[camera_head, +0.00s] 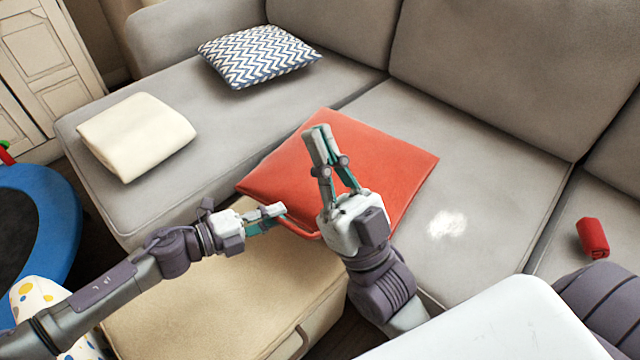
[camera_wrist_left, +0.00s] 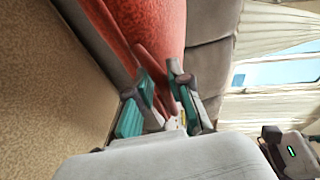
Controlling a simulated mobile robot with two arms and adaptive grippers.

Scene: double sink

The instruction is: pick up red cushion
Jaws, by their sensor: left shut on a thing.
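The red cushion (camera_head: 390,165) lies on the seat of the grey sofa, with its near corner over the front edge. My left gripper (camera_head: 276,211) is at the cushion's near edge and shut on its rim. The left wrist view shows the red cushion (camera_wrist_left: 150,35) ahead, with a red fold between the fingers of my left gripper (camera_wrist_left: 166,100). My right gripper (camera_head: 319,133) is above the middle of the cushion and hides part of it. Its fingertips are together with nothing visible between them.
A beige ottoman (camera_head: 230,290) stands in front of the sofa, below my left arm. A cream folded cushion (camera_head: 137,135) and a zigzag-patterned cushion (camera_head: 258,55) lie on the left seat. A small red object (camera_head: 593,238) lies at right. A blue-rimmed round item (camera_head: 55,215) is at left.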

